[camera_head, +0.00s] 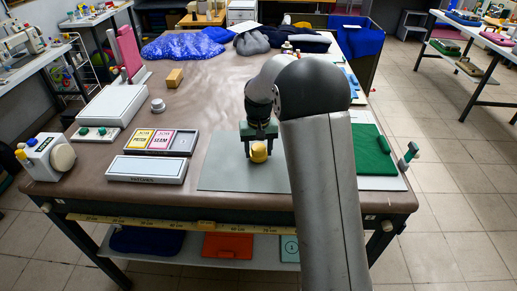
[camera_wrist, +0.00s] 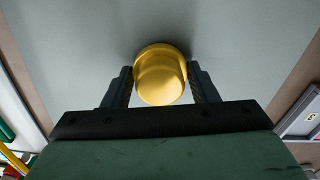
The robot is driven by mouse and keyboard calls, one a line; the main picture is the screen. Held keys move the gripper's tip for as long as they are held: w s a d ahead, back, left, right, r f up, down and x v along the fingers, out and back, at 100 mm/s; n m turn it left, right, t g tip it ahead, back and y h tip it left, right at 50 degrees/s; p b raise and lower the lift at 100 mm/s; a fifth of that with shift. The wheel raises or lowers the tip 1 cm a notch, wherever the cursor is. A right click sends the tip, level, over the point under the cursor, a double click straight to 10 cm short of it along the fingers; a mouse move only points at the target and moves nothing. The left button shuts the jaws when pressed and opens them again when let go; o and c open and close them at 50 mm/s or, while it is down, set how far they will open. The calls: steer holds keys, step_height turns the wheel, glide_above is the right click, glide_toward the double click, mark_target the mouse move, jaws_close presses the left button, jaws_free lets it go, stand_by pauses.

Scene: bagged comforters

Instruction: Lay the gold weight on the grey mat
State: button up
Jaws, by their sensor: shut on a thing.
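The gold weight (camera_head: 259,152) is a short gold cylinder over the grey mat (camera_head: 221,170). My gripper (camera_head: 259,146) is shut on the gold weight from above. In the wrist view the gold weight (camera_wrist: 160,75) sits between the two dark fingers of my gripper (camera_wrist: 162,88), with the grey mat (camera_wrist: 90,45) behind it. A dark shadow lies on the mat close by the weight. I cannot tell whether the weight touches the mat or is just above it. My arm hides the mat's right part in the head view.
Left of the mat are a case with yellow and pink cards (camera_head: 161,141) and a white flat box (camera_head: 147,169). A green mat (camera_head: 371,151) lies to the right, beyond my arm. Blue bagged comforters (camera_head: 184,46) lie at the back. The table's middle is mostly clear.

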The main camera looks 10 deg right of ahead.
steer(key=shift+f, duration=0.4)
steer(key=o, duration=1.7)
steer(key=shift+o, duration=0.2)
steer(key=shift+r, duration=0.15)
steer(key=shift+r+p, duration=2.05)
steer(key=shift+r, duration=1.35)
